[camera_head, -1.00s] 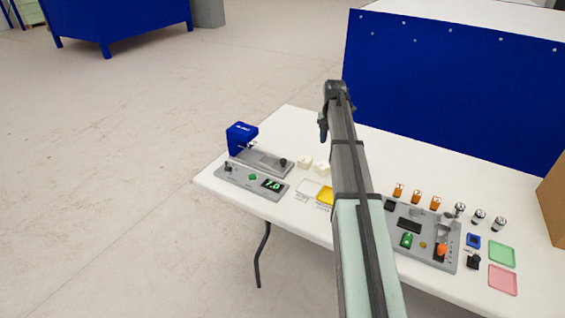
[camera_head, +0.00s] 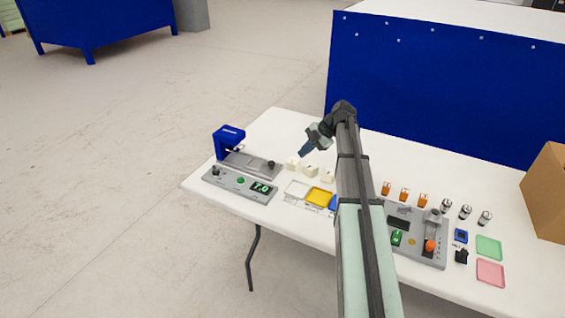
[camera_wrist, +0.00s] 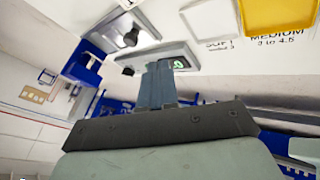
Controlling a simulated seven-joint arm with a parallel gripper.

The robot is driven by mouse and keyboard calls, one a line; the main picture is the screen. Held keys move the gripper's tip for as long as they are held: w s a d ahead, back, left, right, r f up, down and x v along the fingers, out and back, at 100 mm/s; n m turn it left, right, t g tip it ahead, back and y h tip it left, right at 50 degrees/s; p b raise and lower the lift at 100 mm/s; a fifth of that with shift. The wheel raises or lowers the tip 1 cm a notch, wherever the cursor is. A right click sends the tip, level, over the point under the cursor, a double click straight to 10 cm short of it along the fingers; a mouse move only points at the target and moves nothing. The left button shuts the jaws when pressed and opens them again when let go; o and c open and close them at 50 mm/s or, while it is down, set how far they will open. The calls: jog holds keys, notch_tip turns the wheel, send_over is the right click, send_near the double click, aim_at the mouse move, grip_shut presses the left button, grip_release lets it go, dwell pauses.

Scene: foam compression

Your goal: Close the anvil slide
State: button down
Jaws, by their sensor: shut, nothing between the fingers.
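The anvil slide (camera_head: 254,164) is a grey plate on the base of the blue press (camera_head: 229,138) at the table's left end. A black knob (camera_head: 271,164) stands at its right end, away from the press head. In the wrist view the knob (camera_wrist: 130,39) shows at the upper left, beyond the fingers. My gripper (camera_head: 303,153) is shut and empty. It hangs above the table to the right of the slide, apart from it, tilted down and left. In the wrist view its fingers (camera_wrist: 159,66) cover part of the control box.
The control box (camera_head: 230,184), with a lit 7.0 display, lies in front of the slide. White foam blocks (camera_head: 310,170) stand just right of the slide. White, yellow (camera_head: 320,197) and blue trays lie before them. A second grey station (camera_head: 420,238) is farther right.

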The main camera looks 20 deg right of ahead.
jog(key=x, duration=0.9)
jog(key=shift+w+a+f, duration=0.1)
jog(key=shift+f, duration=0.05)
jog(key=w, duration=0.1)
jog(key=a, duration=0.1)
jog(key=w, duration=0.1)
jog(key=shift+w+a+f, duration=0.25)
jog(key=shift+w+a, duration=0.05)
jog(key=shift+w, duration=0.05)
jog(key=shift+w+a, duration=0.35)
jog(key=shift+w, duration=0.15)
jog(key=shift+w+a, duration=0.15)
jog(key=shift+w, duration=0.05)
send_near(249, 163)
jog(key=x, duration=0.4)
jog(key=shift+s+f, duration=0.1)
jog(key=shift+s, duration=0.05)
jog(key=shift+a, duration=0.1)
